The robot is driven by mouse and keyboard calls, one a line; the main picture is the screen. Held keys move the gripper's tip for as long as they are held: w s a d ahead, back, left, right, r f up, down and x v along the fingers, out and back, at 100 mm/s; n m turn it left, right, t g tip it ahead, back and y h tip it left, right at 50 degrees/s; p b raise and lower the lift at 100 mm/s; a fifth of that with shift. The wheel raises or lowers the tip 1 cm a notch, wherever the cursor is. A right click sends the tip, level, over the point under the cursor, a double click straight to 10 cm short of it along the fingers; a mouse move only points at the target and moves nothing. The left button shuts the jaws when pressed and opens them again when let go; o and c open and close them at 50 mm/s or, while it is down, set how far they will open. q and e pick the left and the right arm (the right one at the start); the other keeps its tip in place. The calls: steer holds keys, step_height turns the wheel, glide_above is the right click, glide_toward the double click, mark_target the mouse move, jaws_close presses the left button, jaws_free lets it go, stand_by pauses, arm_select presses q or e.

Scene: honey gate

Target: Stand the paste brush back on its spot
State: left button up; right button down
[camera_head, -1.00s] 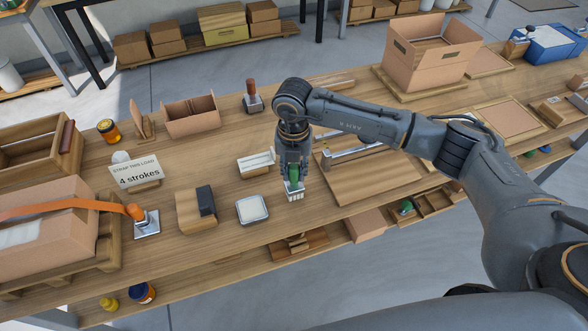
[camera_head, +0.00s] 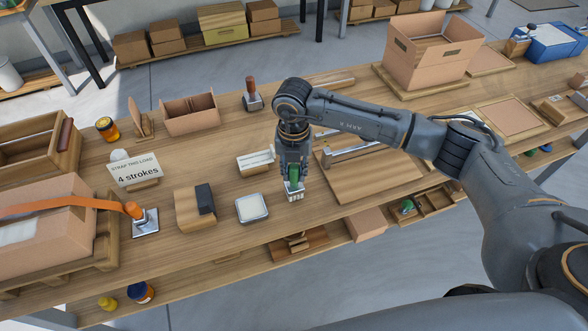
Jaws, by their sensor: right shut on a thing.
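The paste brush (camera_head: 295,192), with a green handle and a pale bristle block, is upright in my right gripper (camera_head: 294,172). The gripper points straight down and is shut on the handle. The brush is at or just above the wooden table top (camera_head: 240,222); I cannot tell whether its bristles touch. A white-topped square pad (camera_head: 251,208) lies to its left, and a small white tray (camera_head: 256,161) on a wooden base stands behind and left of it. I cannot make out a marked spot under the brush. My left gripper is not in view.
A sign reading "4 strokes" (camera_head: 135,171), a wooden block with a dark piece (camera_head: 190,212) and an orange-strapped carton (camera_head: 45,235) stand to the left. A wooden board (camera_head: 375,180) lies right of the brush. An open carton (camera_head: 432,50) stands at the back right.

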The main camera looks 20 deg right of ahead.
steer(key=shift+f+b, duration=0.4)
steer(key=shift+f, duration=0.15)
steer(key=c, duration=1)
jaws_free()
steer(key=shift+c, duration=0.2)
steer(key=shift+r, duration=0.15)
steer(key=shift+r+p, duration=2.5)
steer(key=shift+r, duration=1.45)
